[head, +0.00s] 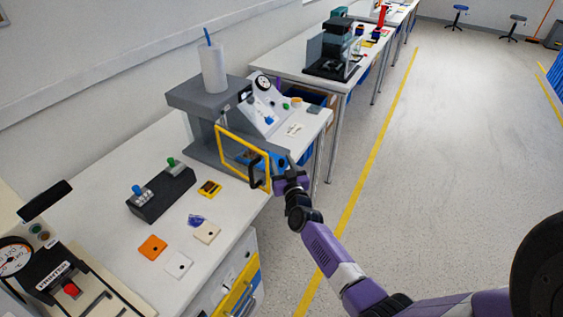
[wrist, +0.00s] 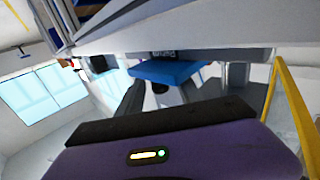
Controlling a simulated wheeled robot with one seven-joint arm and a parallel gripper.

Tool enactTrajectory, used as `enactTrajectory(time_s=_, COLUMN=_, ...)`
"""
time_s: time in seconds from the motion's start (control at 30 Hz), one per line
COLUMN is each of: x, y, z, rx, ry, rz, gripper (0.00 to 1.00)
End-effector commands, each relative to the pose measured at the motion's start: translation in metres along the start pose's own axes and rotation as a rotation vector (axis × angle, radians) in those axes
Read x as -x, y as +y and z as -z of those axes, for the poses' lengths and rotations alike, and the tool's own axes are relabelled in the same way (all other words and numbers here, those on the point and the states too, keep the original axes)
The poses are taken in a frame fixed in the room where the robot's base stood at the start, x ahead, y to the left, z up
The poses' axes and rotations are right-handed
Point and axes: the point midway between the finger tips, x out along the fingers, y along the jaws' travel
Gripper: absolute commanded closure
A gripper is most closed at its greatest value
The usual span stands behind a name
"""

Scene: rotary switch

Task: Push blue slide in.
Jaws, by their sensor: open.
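The blue slide (wrist: 168,74) sits low in the grey press-like machine (head: 203,95), under its body. In the wrist view it shows as a flat blue plate with a dark knob below it. In the head view a small part of the blue slide (head: 282,161) shows behind my gripper (head: 288,170). My gripper is at the machine's front right side, close to the slide. In the wrist view my gripper (wrist: 162,100) is open, with grey fingers on either side of the knob. I cannot tell whether they touch it.
A yellow-framed guard (head: 243,158) with a black handle stands beside my gripper, and its yellow bar shows at the wrist view's right. A black switch box (head: 161,193) and coloured tiles lie on the white table (head: 105,180). An instrument panel (head: 265,108) stands behind. The right floor is clear.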

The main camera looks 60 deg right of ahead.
Motion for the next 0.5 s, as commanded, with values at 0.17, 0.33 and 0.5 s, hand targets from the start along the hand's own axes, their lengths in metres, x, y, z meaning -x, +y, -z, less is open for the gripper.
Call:
enactTrajectory(time_s=0.17, x=0.0001, y=-0.0001, z=0.0002, rx=0.0, ry=0.0, rz=0.0, gripper=0.71)
enactTrajectory(time_s=0.33, x=0.0001, y=0.0, z=0.0003, rx=0.0, ry=0.0, rz=0.0, gripper=1.0)
enactTrajectory(time_s=0.5, x=0.0002, y=0.0002, z=0.0003, rx=0.0, ry=0.0, rz=0.0, gripper=1.0)
